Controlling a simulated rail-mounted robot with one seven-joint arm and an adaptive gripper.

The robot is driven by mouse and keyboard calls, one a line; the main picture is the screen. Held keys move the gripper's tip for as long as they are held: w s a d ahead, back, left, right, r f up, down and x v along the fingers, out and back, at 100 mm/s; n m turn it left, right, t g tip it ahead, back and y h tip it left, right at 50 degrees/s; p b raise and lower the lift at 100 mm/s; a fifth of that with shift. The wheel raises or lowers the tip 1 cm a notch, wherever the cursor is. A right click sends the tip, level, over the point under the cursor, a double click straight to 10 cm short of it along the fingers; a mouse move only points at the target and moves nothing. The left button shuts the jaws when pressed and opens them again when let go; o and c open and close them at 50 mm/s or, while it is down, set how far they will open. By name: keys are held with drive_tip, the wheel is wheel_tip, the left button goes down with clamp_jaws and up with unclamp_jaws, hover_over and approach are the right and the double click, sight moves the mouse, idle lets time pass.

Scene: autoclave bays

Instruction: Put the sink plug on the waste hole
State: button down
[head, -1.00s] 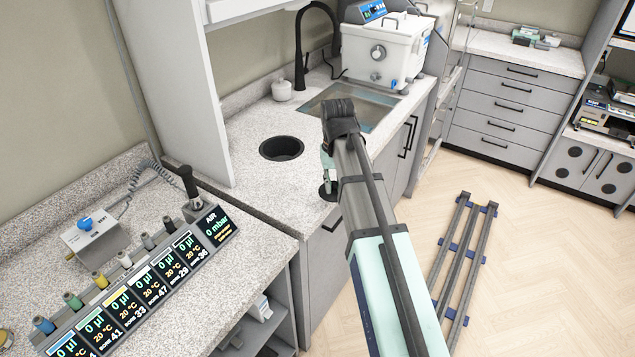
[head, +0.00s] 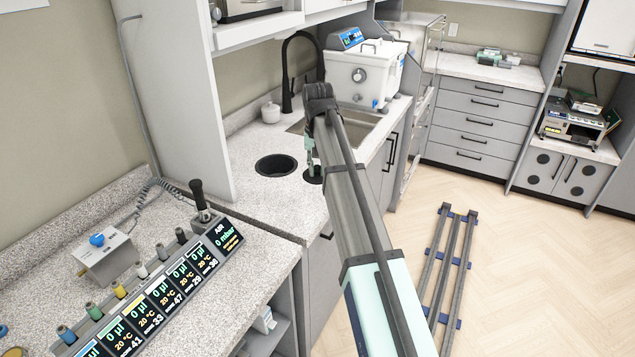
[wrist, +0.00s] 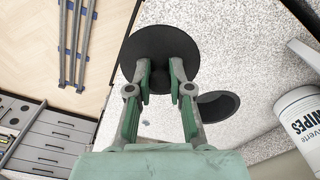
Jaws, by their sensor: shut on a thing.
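My gripper (wrist: 160,80) is shut on the sink plug (wrist: 160,45), a flat black disc, in the wrist view. In the head view the plug (head: 313,178) shows as a dark disc under my gripper (head: 311,165), partly hidden by my arm. The waste hole (head: 276,165) is a round dark opening in the speckled worktop, just left of the plug. It also shows in the wrist view (wrist: 220,106), to the lower right of the plug and partly behind a finger. The plug is apart from the hole; its height above the worktop is hard to tell.
A sink basin (head: 372,128) and black tap (head: 287,90) lie beyond the hole, with a white bath unit (head: 362,72) behind. A small white jar (head: 270,112) stands by the wall. A wipes tub (wrist: 300,118) is near the hole. A pipette controller (head: 160,290) sits at front left.

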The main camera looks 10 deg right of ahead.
sight(311, 188)
drive_tip(key=w+r+m, duration=0.5)
drive_tip(key=w+r, duration=0.3)
drive_tip(key=w, duration=0.3)
drive_tip(key=shift+m, duration=0.3)
wheel_tip(311, 188, down, 20)
drive_tip(key=p, duration=0.5)
drive_tip(key=shift+f, duration=0.1)
drive_tip(key=shift+f, duration=0.1)
drive_tip(key=c, duration=1.1)
unclamp_jaws()
drive_tip(key=shift+o, duration=0.2)
wheel_tip(311, 188, up, 12)
drive_tip(key=b, duration=0.3)
